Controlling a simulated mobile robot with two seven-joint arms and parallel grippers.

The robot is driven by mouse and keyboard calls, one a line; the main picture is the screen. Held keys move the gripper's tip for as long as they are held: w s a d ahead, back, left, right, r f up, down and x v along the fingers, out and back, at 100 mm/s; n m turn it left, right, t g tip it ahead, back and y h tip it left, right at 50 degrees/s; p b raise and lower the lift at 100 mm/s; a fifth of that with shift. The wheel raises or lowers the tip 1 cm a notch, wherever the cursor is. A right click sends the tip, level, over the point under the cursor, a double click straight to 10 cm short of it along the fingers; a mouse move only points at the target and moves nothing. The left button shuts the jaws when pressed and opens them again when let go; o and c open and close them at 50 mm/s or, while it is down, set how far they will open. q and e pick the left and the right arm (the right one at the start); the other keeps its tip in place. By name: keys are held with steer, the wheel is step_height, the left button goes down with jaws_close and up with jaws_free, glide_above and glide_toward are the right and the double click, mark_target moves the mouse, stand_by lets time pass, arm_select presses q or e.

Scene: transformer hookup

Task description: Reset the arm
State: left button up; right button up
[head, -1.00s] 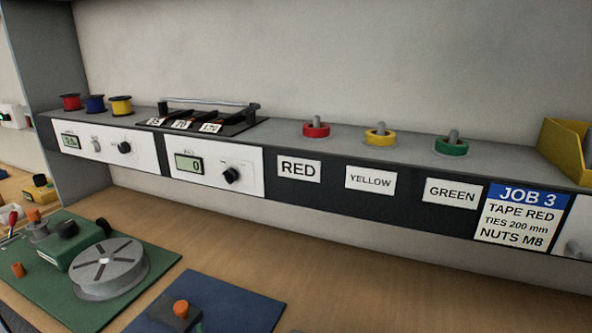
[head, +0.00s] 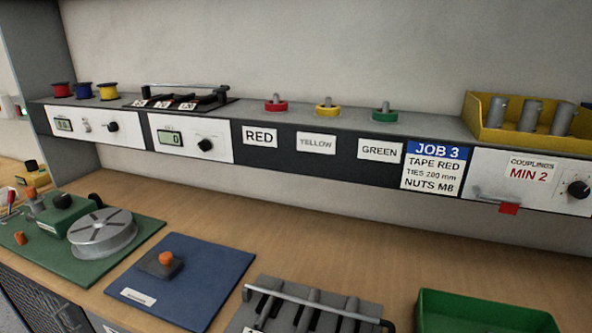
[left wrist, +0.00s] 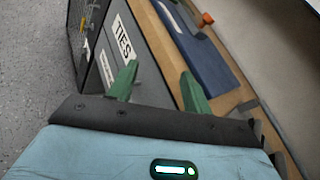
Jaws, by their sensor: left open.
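My left gripper (left wrist: 160,85) shows in the left wrist view with its two green fingers apart and nothing between them. It hangs in front of the bench, near a grey drawer front (left wrist: 112,55) labelled TIES. The blue mat (left wrist: 195,50) with an orange-topped piece lies on the bench beyond the fingers. Neither of my grippers shows in the head view, and the right one is in no frame.
In the head view the blue mat (head: 215,270) lies between a green board with a grey reel (head: 102,232) and a grey rack (head: 300,312). A green bin (head: 485,312) stands at right. A shelf carries tape rolls and a yellow bin (head: 480,127). Bare wood lies behind the mat.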

arm_select(q)
steer(key=s+a+f+n+g+h, duration=0.1)
steer(key=s+f+n+g+h, duration=0.1)
steer(key=s+f+n+g, duration=0.45)
steer(key=s+a+f+n+g+h, duration=0.1)
steer(key=s+f+n, duration=0.3)
steer(key=s+n, duration=0.5)
steer(key=s+d+n+g+h, duration=0.2)
steer(key=s+n+g+h, duration=0.15)
steer(key=s, duration=0.65)
steer(key=s+d+n+g+h, duration=0.2)
steer(key=s+d+n+g, duration=0.15)
steer(key=s, duration=0.55)
steer(key=w+d+f+t+h+p, duration=0.1)
steer(key=w+f+t+p, duration=0.3)
steer(key=w+t, duration=0.5)
steer(key=shift+w+d+t, duration=0.2)
steer(key=shift+d+t, duration=0.35)
steer(key=shift+d, duration=0.15)
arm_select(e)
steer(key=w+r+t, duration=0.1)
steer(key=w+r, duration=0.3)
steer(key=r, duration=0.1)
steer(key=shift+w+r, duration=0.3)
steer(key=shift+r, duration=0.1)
arm_select(q)
steer(key=shift+f+h, duration=0.15)
steer(key=shift+h, duration=0.1)
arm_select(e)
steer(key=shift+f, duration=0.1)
